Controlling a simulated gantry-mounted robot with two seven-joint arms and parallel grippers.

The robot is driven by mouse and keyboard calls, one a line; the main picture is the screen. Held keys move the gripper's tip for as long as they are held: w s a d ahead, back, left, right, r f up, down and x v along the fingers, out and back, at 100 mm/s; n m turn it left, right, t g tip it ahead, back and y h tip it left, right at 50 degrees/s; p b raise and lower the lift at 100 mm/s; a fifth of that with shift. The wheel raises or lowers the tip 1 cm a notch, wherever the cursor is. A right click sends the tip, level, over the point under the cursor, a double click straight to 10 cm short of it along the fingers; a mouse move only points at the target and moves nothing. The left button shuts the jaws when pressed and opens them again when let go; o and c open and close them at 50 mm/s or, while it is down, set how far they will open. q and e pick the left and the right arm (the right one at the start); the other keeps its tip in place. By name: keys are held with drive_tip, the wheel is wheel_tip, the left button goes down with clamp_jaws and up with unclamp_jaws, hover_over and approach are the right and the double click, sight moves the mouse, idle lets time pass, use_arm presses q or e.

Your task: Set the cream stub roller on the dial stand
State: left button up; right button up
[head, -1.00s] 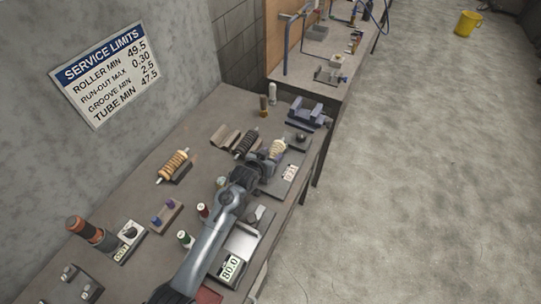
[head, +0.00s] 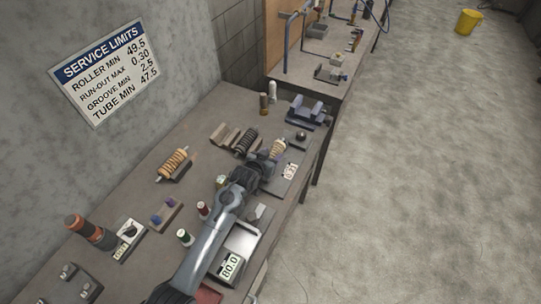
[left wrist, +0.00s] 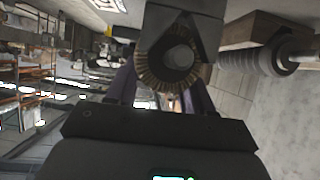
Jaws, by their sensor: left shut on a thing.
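The cream stub roller (head: 278,148) is in my left gripper (head: 268,158), near the far right edge of the bench. In the left wrist view the roller (left wrist: 176,66) shows end-on, with a ribbed tan rim, between the fingers of the gripper (left wrist: 160,85). A flat grey stand (head: 298,160) with a dark round knob and a white marked plate lies beside and below the roller; it looks like the dial stand. I cannot tell whether the roller touches it. My right gripper is not seen.
A dark ribbed roller (head: 246,141) lies in a cradle just left of my gripper, and an orange-cream roller (head: 173,163) lies farther left. A blue-grey vise (head: 307,111) stands beyond. A gauge reading 80.0 (head: 231,266) sits below my arm.

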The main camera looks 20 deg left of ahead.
use_arm(q)
drive_tip(key=shift+f, duration=0.2)
drive_tip(key=shift+f, duration=0.4)
idle(0.5)
drive_tip(key=o, duration=1.4)
drive_tip(key=shift+f, duration=0.1)
drive_tip(key=shift+s, duration=0.1)
